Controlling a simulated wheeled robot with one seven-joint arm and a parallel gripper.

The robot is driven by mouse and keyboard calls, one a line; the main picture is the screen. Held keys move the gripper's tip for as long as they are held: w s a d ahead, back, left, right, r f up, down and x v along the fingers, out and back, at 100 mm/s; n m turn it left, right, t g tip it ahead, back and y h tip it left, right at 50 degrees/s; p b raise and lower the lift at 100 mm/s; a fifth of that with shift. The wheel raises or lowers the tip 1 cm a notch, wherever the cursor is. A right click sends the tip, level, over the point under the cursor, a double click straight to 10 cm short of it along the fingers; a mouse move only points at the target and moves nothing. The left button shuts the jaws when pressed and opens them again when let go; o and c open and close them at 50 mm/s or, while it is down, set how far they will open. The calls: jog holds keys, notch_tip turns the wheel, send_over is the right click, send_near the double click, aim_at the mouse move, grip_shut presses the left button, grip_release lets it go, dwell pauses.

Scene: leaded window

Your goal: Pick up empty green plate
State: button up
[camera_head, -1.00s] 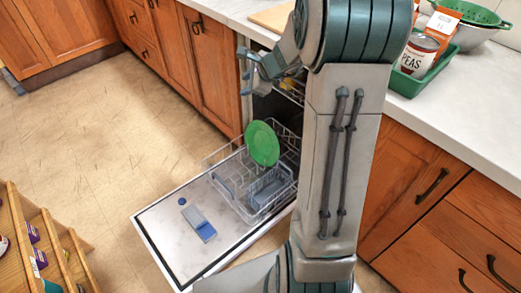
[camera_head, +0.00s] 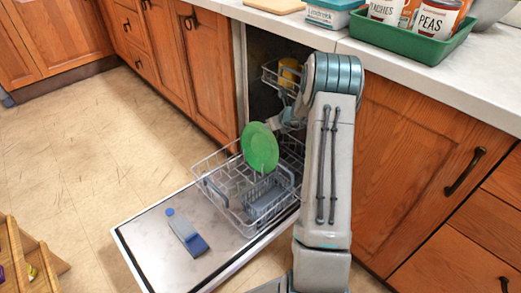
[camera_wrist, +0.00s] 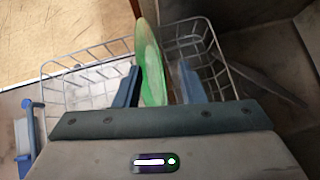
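The green plate (camera_head: 260,147) stands on edge in the lower rack (camera_head: 213,163) of the open dishwasher, with nothing on it. In the wrist view the plate (camera_wrist: 151,62) rises between the two blue fingers of my gripper (camera_wrist: 158,85). The fingers are apart, one on each side of the plate, with a gap visible at least on the left. In the head view my arm hides most of the gripper, just right of the plate.
The dishwasher door (camera_head: 150,240) is folded down, with a blue and grey item (camera_head: 187,233) on it. An upper rack (camera_head: 270,77) holds a yellow item (camera_head: 290,72). A green tray (camera_head: 420,50) with cans sits on the counter.

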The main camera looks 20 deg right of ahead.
aim_at(262, 129)
jog(key=x, duration=0.2)
jog(key=shift+w+a+f, duration=0.1)
jog(key=shift+w+f, duration=0.15)
jog(key=shift+w, duration=0.05)
jog(key=x, duration=0.4)
jog(key=shift+s+a+f, duration=0.15)
jog(key=shift+a, duration=0.1)
jog(key=shift+w+f, duration=0.35)
jog(key=shift+w, duration=0.1)
grip_shut()
jog(key=shift+s+a+f, duration=0.15)
jog(key=shift+f, duration=0.05)
dwell(0.5)
